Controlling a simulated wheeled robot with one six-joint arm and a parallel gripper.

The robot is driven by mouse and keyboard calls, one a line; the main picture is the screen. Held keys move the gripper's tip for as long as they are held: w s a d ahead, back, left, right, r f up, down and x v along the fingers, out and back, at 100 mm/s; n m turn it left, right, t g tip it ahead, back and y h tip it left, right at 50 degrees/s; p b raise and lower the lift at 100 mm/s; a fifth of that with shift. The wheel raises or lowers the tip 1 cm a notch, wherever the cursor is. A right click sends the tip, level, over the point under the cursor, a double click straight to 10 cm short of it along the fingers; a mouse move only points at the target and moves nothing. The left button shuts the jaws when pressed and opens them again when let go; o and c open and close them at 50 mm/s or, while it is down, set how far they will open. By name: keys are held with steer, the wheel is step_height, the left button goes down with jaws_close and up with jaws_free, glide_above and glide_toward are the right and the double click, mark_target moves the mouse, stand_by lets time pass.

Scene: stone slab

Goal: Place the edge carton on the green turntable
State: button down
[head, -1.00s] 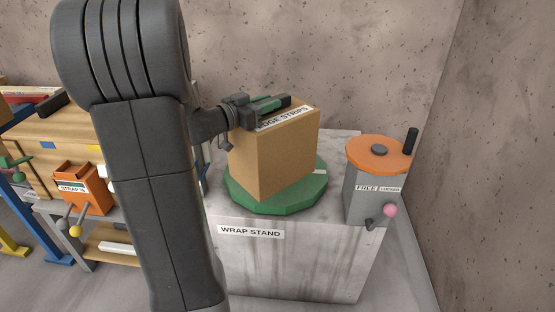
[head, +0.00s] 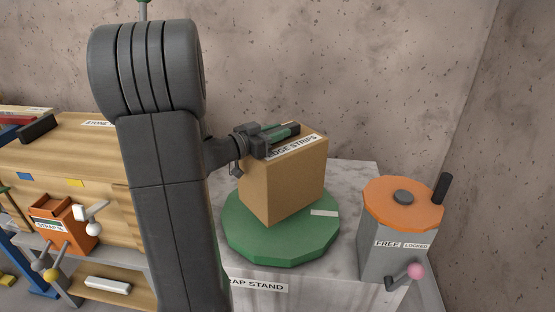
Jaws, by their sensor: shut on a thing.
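The edge carton (head: 285,188) is a brown box with a white label on its top edge, partly hidden, reading "...GE STRIPS". My gripper (head: 280,136) is shut on the carton at its top, reaching in from the left. The carton is upright over the green turntable (head: 240,240), a low many-sided disc with a white mark on its right. I cannot tell whether the carton's base touches the disc or hangs slightly above it. My arm hides part of the scene left of the turntable.
The turntable sits on a grey stone wrap stand (head: 345,268). Right of it is a grey post with an orange top (head: 403,205), a black handle and a pink-knobbed crank. An orange strap device (head: 66,222) and wooden boxes are left. A concrete wall stands behind.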

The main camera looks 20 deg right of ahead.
mark_target(248, 158)
steer(key=shift+f+b, duration=0.65)
steer(key=shift+f, duration=1.7)
steer(key=c, duration=1.1)
jaws_free()
steer(key=shift+f, duration=0.1)
steer(key=shift+r, duration=0.2)
steer(key=p+v, duration=0.1)
steer(key=v, duration=1.1)
steer(key=shift+s, duration=0.1)
